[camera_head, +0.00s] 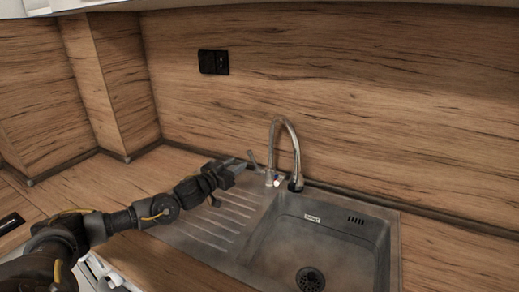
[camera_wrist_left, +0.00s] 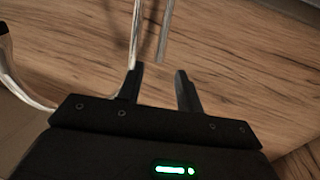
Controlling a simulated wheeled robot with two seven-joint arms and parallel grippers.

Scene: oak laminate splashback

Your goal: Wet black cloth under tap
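The chrome tap (camera_head: 294,142) stands at the back edge of the sink (camera_head: 262,238), with its spout arched over the basin. A short grey lever (camera_head: 254,162) rises at its left. My left gripper (camera_head: 243,165) is just left of the tap, above the drainboard, close to the lever; I cannot tell whether they touch. In the left wrist view the gripper's fingers (camera_wrist_left: 158,76) are apart with nothing between them, and shiny metal parts of the tap (camera_wrist_left: 138,48) show beyond them. No black cloth shows in either view. My right gripper is out of view. No water stream is visible.
A ribbed drainboard (camera_head: 215,222) lies left of the basin. The basin shows a drain (camera_head: 310,279) and looks empty. A wooden splashback (camera_head: 400,110) with a black socket (camera_head: 213,62) stands close behind the tap. The wooden worktop (camera_head: 450,258) at the right is clear.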

